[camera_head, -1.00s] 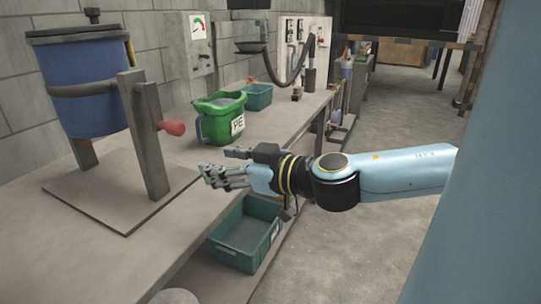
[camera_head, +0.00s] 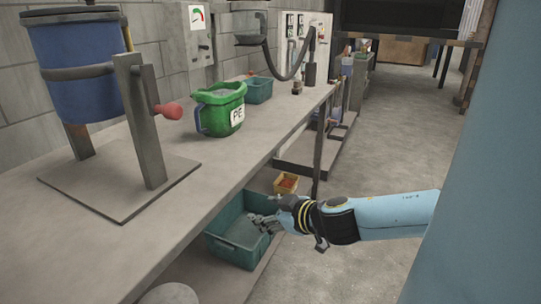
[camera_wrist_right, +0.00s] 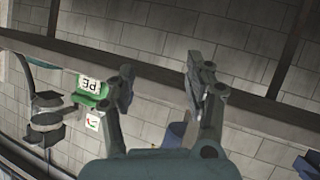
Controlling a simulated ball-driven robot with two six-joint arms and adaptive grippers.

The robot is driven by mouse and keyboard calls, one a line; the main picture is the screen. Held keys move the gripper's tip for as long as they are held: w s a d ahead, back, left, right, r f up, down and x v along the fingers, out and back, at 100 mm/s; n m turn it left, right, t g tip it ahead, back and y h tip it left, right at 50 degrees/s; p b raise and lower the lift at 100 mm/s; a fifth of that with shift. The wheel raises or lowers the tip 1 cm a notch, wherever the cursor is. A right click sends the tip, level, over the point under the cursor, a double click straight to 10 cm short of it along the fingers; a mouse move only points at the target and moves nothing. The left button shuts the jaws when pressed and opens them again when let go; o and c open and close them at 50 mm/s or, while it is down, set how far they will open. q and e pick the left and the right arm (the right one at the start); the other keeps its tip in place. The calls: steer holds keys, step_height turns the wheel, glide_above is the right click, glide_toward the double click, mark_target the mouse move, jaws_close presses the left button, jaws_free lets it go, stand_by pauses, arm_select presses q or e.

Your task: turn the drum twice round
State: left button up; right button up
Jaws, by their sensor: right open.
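The blue drum (camera_head: 75,75) hangs in a grey stand on a base plate at the left of the bench in the head view. A red crank handle (camera_head: 168,110) sticks out of the stand's right post. My right gripper (camera_head: 262,222) is open and empty, off the bench's front edge and over the teal crate below, well away from the handle. In the right wrist view its two fingers (camera_wrist_right: 160,90) are spread with nothing between them. A blue piece at the lower middle there is only partly visible. My left gripper is not in view.
A green PE jug (camera_head: 218,108) and a teal bin (camera_head: 258,90) stand farther along the bench (camera_head: 205,158). Below are a teal crate (camera_head: 225,250) and a small orange bin (camera_head: 286,183). Open floor (camera_head: 400,150) lies to the right.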

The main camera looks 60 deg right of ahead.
step_height(320, 180, down, 6)
steer(key=s+d+g, duration=0.1)
steer(key=s, duration=0.1)
steer(key=shift+s+d+r+b, duration=0.15)
steer(key=shift+b, duration=0.2)
steer(key=s+a+f+m+g, duration=0.25)
steer(key=s+f, duration=0.25)
steer(key=f, duration=0.4)
steer(key=s+a+f+m+g, duration=0.1)
steer(key=s+a+f+g, duration=0.15)
steer(key=s+f, duration=0.45)
steer(key=s+a+f+n+g+y, duration=0.1)
steer(key=s+a+f+g, duration=0.1)
steer(key=s+a+f, duration=0.4)
steer(key=s+a+f+n+g+y, duration=0.1)
steer(key=s+a+f+n+g, duration=0.1)
steer(key=s+a+f, duration=0.5)
steer(key=s+f+g, duration=0.1)
steer(key=s, duration=0.4)
steer(key=shift+s+a+y, duration=0.2)
steer(key=shift+s+y, duration=0.05)
steer(key=shift+y, duration=0.15)
